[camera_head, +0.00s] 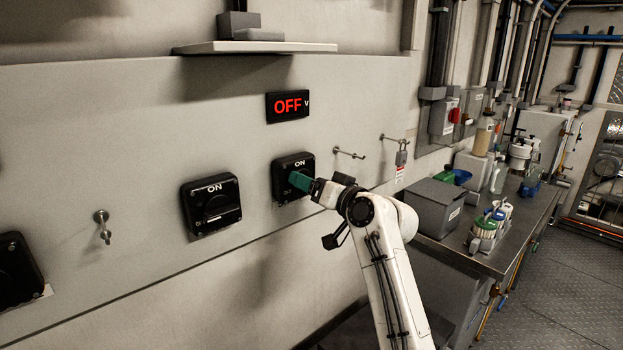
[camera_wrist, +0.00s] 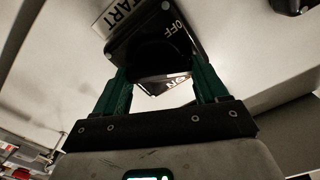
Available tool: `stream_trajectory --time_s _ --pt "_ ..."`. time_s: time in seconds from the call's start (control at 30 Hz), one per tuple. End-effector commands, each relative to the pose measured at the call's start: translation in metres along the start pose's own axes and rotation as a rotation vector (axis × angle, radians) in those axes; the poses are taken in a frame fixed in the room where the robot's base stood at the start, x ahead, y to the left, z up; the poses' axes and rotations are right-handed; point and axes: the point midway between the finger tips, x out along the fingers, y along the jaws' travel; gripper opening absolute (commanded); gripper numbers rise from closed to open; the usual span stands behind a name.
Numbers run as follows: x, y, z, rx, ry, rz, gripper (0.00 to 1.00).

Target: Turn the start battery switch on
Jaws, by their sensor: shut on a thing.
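The start battery switch is a black square box with a rotary knob on the grey wall panel. Its black plate (camera_head: 285,166) shows "ON" at the top in the head view. In the wrist view the switch (camera_wrist: 150,28) has OFF and ON marks, beside a label reading "START". My gripper (camera_head: 300,181) reaches it from the right; its green fingers (camera_wrist: 160,68) lie on both sides of the dark knob and are shut on it. The fingers and the dark surfaces hide the knob's exact angle. A display (camera_head: 287,106) above the switch reads "OFF" in red.
Another black ON-marked switch (camera_head: 212,204) is to the left, and a third (camera_head: 17,270) is at the left edge. A wall hook (camera_head: 102,226), a padlock (camera_head: 401,157) on another hook, and a shelf (camera_head: 255,47) jut out. A cluttered bench (camera_head: 520,225) stands right.

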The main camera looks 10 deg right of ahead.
Motion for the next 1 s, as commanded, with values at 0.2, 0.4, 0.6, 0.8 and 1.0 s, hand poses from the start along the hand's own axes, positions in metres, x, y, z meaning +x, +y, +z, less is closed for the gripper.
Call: stream_trajectory --time_s 0.2,0.4,0.6,0.8,1.0 --pt "-0.0001 -0.0001 -0.0032 0.207 0.0 0.001 0.42" --pt "0.0 0.0006 -0.0039 0.397 0.001 0.0 0.42" --pt "0.0001 0.0015 -0.0034 0.587 0.0 0.001 0.42" --pt "-0.0002 0.0031 -0.0031 0.77 0.0 0.002 0.42" --pt "-0.0002 0.004 -0.0026 0.925 0.001 0.001 0.42"
